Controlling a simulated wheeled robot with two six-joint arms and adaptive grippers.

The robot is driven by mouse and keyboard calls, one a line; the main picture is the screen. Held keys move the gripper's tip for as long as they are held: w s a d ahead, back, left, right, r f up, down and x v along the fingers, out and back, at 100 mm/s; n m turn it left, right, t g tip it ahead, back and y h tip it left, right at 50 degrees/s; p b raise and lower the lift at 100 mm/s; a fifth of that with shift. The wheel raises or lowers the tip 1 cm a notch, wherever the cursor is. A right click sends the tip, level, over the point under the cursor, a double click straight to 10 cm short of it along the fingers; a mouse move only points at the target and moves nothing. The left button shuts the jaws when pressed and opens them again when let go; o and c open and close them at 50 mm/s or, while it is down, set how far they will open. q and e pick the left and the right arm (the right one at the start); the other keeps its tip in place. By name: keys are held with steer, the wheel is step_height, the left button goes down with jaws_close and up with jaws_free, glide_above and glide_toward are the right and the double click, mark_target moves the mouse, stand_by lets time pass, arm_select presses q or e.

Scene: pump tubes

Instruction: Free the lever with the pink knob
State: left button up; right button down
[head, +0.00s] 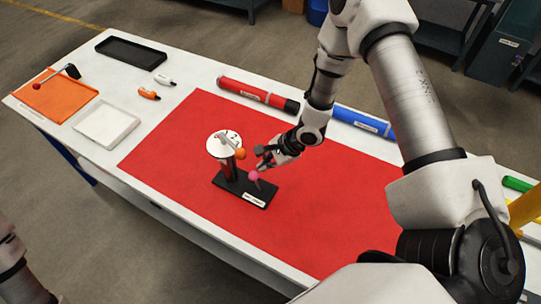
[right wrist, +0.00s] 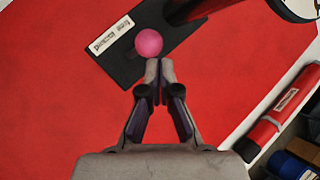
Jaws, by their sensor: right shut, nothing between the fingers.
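The pink knob (head: 254,176) tops a short lever on a black base plate (head: 226,187) with a white label. A dark post with a round white top (head: 223,143) stands on the same plate, with an orange knob (head: 240,153) at its side. My right gripper (head: 262,166) is shut and empty, right beside the pink knob. In the right wrist view the pink knob (right wrist: 148,43) sits just beyond the closed fingertips (right wrist: 159,66); I cannot tell whether they touch. Most of the lever's shaft is hidden there. Part of my left arm shows at the lower left, without its gripper.
The stand is on a red mat (head: 310,225) on a white table. A red tube (head: 250,94) and a blue tube (head: 362,122) lie along the back. An orange tray (head: 60,97), a white tray (head: 106,124) and a black tray (head: 130,51) are at the left. The front mat is clear.

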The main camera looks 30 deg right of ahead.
steer(key=shift+r, duration=0.4)
steer(key=v, duration=1.2)
steer(key=shift+f, duration=0.1)
